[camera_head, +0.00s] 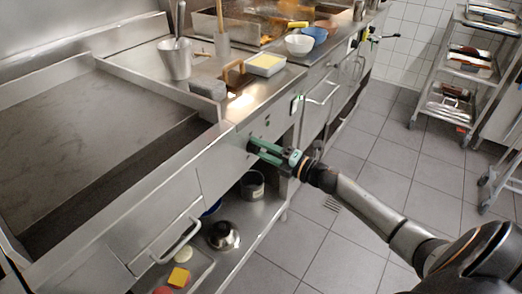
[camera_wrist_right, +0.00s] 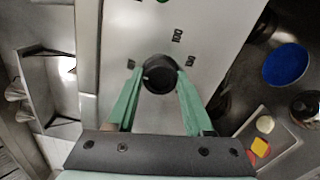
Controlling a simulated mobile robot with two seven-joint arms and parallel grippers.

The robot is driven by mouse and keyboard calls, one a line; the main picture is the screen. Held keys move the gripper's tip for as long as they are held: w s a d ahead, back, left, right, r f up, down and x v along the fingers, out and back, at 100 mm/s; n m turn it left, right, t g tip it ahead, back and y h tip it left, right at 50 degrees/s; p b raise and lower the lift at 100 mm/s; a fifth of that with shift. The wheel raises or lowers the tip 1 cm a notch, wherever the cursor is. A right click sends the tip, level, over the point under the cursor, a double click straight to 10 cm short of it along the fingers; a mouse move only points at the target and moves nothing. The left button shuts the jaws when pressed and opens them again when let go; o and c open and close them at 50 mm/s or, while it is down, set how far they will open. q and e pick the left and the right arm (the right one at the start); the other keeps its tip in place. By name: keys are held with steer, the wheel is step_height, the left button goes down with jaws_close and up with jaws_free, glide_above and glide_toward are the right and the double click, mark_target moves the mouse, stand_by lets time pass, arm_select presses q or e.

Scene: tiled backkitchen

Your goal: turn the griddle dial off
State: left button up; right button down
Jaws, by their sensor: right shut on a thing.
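The griddle (camera_head: 95,125) is a large dark flat plate with raised metal edges at the left of the head view. My right gripper (camera_head: 252,148) reaches from the right to the steel front panel beside it. In the right wrist view, the round black dial (camera_wrist_right: 158,73) sits on this panel between the two green fingers of my right gripper (camera_wrist_right: 158,88). The fingers are shut on the dial, one on each side. A short pale mark shows on the dial. In the head view the gripper mostly hides the dial. My left gripper is not in view.
A drawer handle (camera_head: 168,243) sticks out below the griddle. An open lower shelf holds a pot (camera_head: 252,185) and a shiny bowl (camera_head: 223,235). Containers and tools stand on the counter behind. A wheeled rack (camera_head: 466,75) stands at the right; the tiled floor between is clear.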

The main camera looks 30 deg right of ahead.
stand_by(0.5)
steer(key=shift+c, duration=1.5)
jaws_free()
steer(key=shift+s, duration=0.1)
steer(key=v, duration=1.2)
steer(key=shift+p, duration=0.45)
steer(key=shift+s+d+f, duration=0.1)
steer(key=shift+s+d, duration=0.05)
